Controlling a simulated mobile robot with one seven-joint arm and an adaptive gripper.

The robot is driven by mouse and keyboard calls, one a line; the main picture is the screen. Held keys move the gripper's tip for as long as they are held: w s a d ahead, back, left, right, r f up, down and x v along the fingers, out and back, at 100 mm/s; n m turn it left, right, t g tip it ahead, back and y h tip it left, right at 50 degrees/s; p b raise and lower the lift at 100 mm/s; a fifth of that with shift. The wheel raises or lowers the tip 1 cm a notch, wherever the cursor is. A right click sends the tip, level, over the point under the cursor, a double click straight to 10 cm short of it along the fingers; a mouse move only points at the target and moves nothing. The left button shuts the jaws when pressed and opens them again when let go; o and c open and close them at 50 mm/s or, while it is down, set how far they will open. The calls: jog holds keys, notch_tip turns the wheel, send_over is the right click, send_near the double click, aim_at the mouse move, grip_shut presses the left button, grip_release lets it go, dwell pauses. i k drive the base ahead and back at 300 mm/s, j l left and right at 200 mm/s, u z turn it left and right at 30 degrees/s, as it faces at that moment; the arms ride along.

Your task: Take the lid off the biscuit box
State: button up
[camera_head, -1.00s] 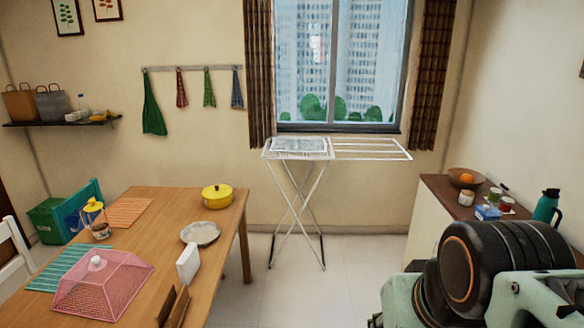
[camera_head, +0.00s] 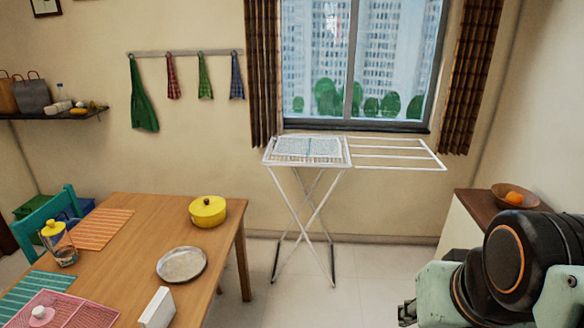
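No box in view can be surely told as the biscuit box. A round yellow lidded container (camera_head: 208,211) with a small knob stands at the far right of the wooden table (camera_head: 122,262); its lid is on. A plain white upright block (camera_head: 157,308) stands near the table's front right; whether it is a box with a lid cannot be told. My arm fills the lower right corner. A small dark part at its left edge may belong to my gripper (camera_head: 407,313); its fingers cannot be made out. It is well right of the table, touching nothing visible.
A white drying rack (camera_head: 308,215) stands under the window. A side counter (camera_head: 487,207) holds a fruit bowl (camera_head: 513,197). Floor between is clear.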

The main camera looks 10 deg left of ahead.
aim_at(206, 207)
jog(key=i+u, duration=0.2)
jog(key=i, duration=0.35)
jog(key=i+l+u, duration=0.15)
jog(key=i, duration=0.45)
jog(key=i+u, duration=0.5)
jog(key=i+l+u, duration=0.1)
jog(key=i+u, duration=0.15)
jog(key=u, duration=0.2)
jog(key=i+u, duration=0.25)
jog(key=u, duration=0.2)
jog(key=i+l+u, duration=0.2)
jog(key=u, duration=0.25)
jog(key=i+l+u, duration=0.2)
jog(key=u, duration=0.25)
jog(key=i+l+u, duration=0.2)
jog(key=u, duration=0.25)
jog(key=i+l+u, duration=0.1)
jog(key=l+u, duration=0.65)
jog(key=u, duration=0.2)
jog(key=l+z, duration=0.15)
jog(key=z, duration=0.3)
